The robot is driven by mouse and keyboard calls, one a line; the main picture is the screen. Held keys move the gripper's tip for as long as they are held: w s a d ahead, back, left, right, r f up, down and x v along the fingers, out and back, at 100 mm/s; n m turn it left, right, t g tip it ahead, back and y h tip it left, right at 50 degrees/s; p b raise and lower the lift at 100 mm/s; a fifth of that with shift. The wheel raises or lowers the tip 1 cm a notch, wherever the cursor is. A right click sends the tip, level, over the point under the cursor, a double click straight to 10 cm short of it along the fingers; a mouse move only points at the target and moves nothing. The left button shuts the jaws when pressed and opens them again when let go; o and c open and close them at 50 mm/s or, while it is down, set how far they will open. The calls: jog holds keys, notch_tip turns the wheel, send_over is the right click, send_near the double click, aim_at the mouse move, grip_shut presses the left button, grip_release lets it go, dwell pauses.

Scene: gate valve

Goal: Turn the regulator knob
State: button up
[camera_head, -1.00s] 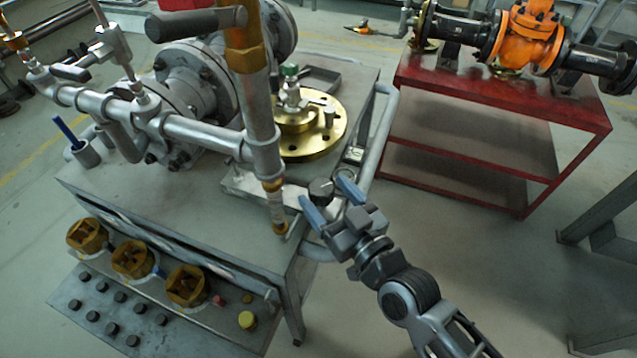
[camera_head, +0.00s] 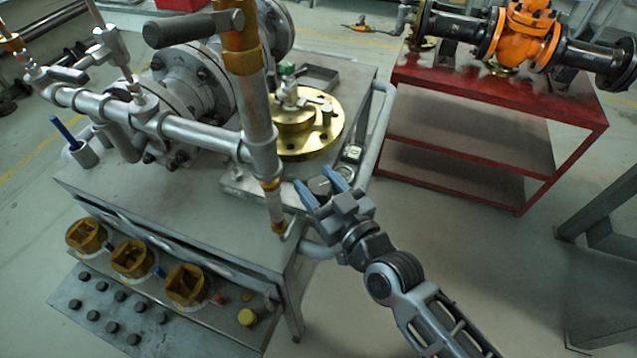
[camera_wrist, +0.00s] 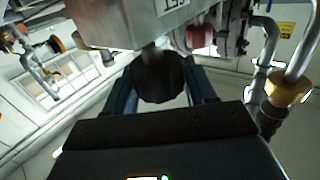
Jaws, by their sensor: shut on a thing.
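The regulator knob (camera_head: 319,185) is a small dark round knob at the right end of a grey metal block (camera_head: 238,184) on the cart. In the wrist view the knob (camera_wrist: 158,78) is a dark ribbed cylinder under the block. My gripper (camera_head: 321,184) is at the knob, with one blue finger on each side of it. In the wrist view the fingers also stand left and right of the knob, and they are shut on it. The knob's far side is hidden, and its pointer cannot be read.
A vertical pipe (camera_head: 259,125) stands just left of my gripper. A brass flange (camera_head: 318,140) and a small gauge (camera_head: 351,153) lie behind it. The cart's handle rail (camera_head: 377,125) runs along the right. A red table (camera_head: 490,120) with an orange valve stands farther right.

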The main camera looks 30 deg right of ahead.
aim_at(328, 195)
jog(key=shift+c, duration=1)
jog(key=shift+f+y+b, duration=0.3)
jog(key=shift+f+b, duration=0.05)
jog(key=shift+b, duration=0.9)
jog(key=shift+n+b, duration=0.3)
jog(key=shift+b, duration=0.25)
jog(key=shift+r+y+b, duration=0.2)
jog(key=shift+y+b, duration=0.3)
jog(key=shift+b, duration=0.2)
jog(key=o, duration=0.9)
jog(key=shift+r, duration=0.1)
jog(key=shift+o, duration=0.2)
jog(key=shift+s, duration=0.1)
jog(key=shift+s+d+b, duration=0.2)
jog(key=shift+s+b, duration=0.05)
jog(key=shift+s, duration=1.65)
jog(key=shift+s+d+b, duration=0.15)
jog(key=shift+s+b, duration=0.1)
jog(key=shift+s, duration=1.65)
